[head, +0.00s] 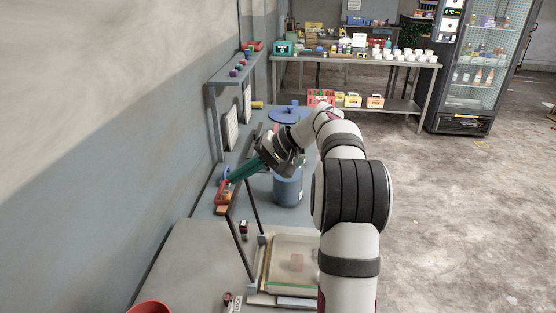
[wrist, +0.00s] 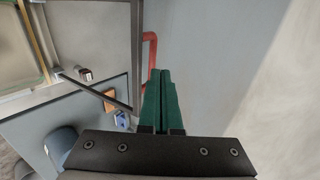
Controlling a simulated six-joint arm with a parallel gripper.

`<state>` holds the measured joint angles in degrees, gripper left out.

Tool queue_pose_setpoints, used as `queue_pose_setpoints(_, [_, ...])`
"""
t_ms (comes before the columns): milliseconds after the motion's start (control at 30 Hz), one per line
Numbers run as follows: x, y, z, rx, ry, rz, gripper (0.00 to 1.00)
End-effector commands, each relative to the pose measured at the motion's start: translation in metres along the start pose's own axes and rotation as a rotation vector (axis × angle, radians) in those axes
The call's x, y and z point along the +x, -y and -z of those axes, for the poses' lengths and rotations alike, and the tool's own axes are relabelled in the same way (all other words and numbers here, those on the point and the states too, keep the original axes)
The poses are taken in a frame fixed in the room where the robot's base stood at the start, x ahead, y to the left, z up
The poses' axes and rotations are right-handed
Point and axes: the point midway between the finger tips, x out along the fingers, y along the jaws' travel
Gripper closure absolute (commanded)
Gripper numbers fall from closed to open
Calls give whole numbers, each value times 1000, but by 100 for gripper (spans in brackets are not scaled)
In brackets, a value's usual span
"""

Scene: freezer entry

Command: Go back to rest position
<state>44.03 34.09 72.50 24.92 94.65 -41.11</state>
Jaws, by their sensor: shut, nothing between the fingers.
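My gripper (head: 235,176) has green fingers and is at the end of my arm, over the bench beside the left wall in the head view. In the wrist view, the green fingers of my gripper (wrist: 165,72) lie together with nothing between them. A red bar or handle (head: 222,192) is close to the fingertips. It also shows in the wrist view (wrist: 151,50), behind the fingers; I cannot tell whether they touch it.
A blue container (head: 288,187) stands on the bench below my wrist. A clear-lidded box (head: 295,262) sits nearer, by a dark slanted bar (head: 241,250). A wall shelf (head: 235,68) is at left. Open floor (head: 450,220) lies at right.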

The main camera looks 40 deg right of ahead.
Motion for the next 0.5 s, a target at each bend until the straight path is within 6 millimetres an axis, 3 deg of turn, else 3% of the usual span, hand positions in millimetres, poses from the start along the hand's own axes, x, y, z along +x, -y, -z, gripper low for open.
queue_pose_setpoints(100, [-36, 4, 2, -3, -7, -1, 100])
queue_pose_setpoints(233, [-70, 8, 1, -2, -6, 0, 100])
queue_pose_setpoints(400, [-94, 10, 1, -1, -4, 0, 100])
queue_pose_setpoints(500, [-98, 11, 0, 0, -3, 0, 100])
